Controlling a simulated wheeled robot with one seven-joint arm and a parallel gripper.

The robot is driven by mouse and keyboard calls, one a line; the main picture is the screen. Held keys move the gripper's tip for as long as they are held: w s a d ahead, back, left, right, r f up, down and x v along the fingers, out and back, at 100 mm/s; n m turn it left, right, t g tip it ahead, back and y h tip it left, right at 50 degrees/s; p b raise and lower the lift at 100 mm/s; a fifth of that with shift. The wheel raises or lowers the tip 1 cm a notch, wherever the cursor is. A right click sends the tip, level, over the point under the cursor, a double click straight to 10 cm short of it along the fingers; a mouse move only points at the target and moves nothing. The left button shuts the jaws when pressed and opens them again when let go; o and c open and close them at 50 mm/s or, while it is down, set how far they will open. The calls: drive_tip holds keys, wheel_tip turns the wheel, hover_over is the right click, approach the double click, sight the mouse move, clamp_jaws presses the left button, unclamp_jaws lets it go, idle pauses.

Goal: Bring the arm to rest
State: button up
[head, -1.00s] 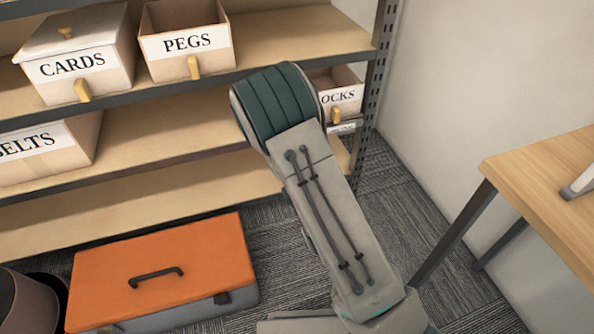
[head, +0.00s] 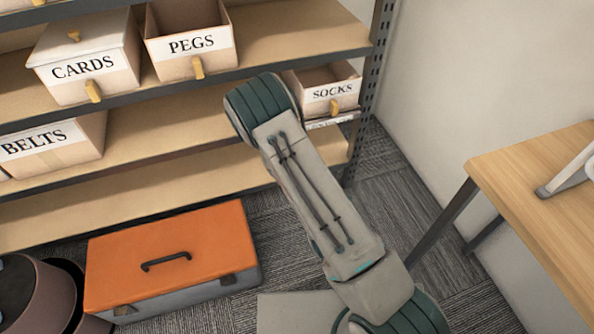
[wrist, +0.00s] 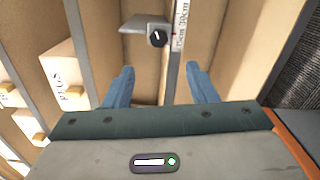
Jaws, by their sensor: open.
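My arm crosses the middle of the head view, a grey link with a green rounded joint in front of the shelves. My gripper is hidden in the head view. In the wrist view my gripper (wrist: 160,88) shows two blue fingers spread wide apart. It is open, with nothing held between the fingers. Beyond the fingers are shelf boards and a small bracket with a dark round knob (wrist: 158,37).
The shelving (head: 190,137) holds bins marked CARDS (head: 85,65), PEGS (head: 190,45), SOCKS (head: 330,91) and BELTS (head: 60,145). An orange-lidded case (head: 172,255) lies on the carpet. A wooden table (head: 540,195) stands at the right; carpet shows between.

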drive_tip(key=w+d+r+m+g+h+p, duration=0.1)
drive_tip(key=d+r+m+g+h+p, duration=0.2)
drive_tip(key=r+m+p, duration=0.75)
drive_tip(key=w+d+r+m+g+h+p, duration=0.1)
drive_tip(key=d+r+m+g+p, duration=0.4)
drive_tip(key=r, duration=1)
drive_tip(key=s+d+r+m+g+p, duration=0.2)
drive_tip(key=s+r+m+g+p, duration=0.1)
drive_tip(key=s+r+p, duration=0.4)
drive_tip(key=s+d+r+m+g+h+p, duration=0.1)
drive_tip(key=s+d+r+m+g+p, duration=0.1)
drive_tip(key=s+r+p, duration=0.5)
drive_tip(key=s+r+m+g, duration=0.1)
drive_tip(key=s+r+m, duration=0.1)
drive_tip(key=s+r, duration=0.4)
wheel_tip(320, 180, up, 5)
drive_tip(key=shift+s+d+m+g, duration=0.2)
drive_tip(key=shift+s+m+g, duration=0.05)
drive_tip(key=shift+m+g, duration=0.1)
